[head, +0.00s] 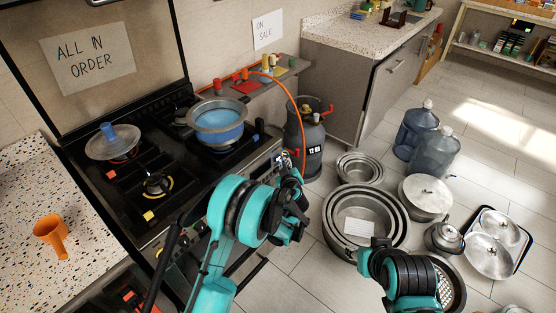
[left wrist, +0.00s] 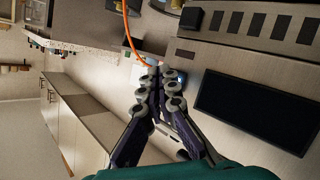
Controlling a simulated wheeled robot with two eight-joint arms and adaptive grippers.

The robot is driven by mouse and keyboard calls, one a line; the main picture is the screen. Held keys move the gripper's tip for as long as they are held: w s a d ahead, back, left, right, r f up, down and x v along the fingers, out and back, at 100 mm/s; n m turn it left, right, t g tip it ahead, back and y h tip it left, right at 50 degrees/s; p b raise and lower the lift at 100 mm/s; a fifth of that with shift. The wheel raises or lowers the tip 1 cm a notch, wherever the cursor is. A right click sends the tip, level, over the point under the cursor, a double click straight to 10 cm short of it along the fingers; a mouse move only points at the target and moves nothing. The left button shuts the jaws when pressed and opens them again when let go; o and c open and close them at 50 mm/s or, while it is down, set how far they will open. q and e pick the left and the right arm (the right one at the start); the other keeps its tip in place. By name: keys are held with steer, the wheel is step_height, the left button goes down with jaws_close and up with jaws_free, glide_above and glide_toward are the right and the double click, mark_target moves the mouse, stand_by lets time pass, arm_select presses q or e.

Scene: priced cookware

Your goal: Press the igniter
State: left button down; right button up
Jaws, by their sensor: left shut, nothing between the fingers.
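The black gas stove (head: 180,165) stands at the left in the head view. I cannot make out which of these is the igniter. My left gripper (head: 291,184) is in front of the panel's right end, apart from it as far as I can tell. In the left wrist view its fingers (left wrist: 163,88) are together and empty, pointing past the panel's end near the orange hose. Part of my right arm shows at lower right; its fingers are not visible.
A gas cylinder (head: 306,145) with an orange hose stands right of the stove. Basins (head: 345,228), pots and water bottles (head: 434,152) crowd the floor at right.

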arm_select(q)
steer(key=shift+s+d, duration=0.15)
steer(key=s+d, duration=0.1)
steer(key=d, duration=0.1)
steer(key=s+d, duration=0.1)
steer(key=d, duration=0.1)
steer(key=shift+s, duration=0.4)
stand_by(0.8)
step_height(320, 180, up, 20)
steer(key=s+a+m+t+h, duration=0.1)
steer(key=a+m+t+h, duration=0.1)
steer(key=m+t+h, duration=0.15)
steer(key=s+r+m+g+h, duration=0.1)
steer(key=s+r+m+h, duration=0.35)
steer(key=s+r, duration=0.35)
steer(key=s+a+f+g+y, duration=0.1)
steer(key=s+a+f+g, duration=0.2)
steer(key=s, duration=0.6)
steer(key=s+a+f+g+y, duration=0.2)
steer(key=s+a+f+g, duration=0.1)
steer(key=s+a+f, duration=0.4)
steer(key=s+a+f+g+y, duration=0.2)
steer(key=s+a+f+g, duration=0.2)
steer(key=s, duration=0.9)
steer(key=a+f, duration=0.1)
steer(key=a, duration=0.2)
steer(key=shift+f, duration=0.35)
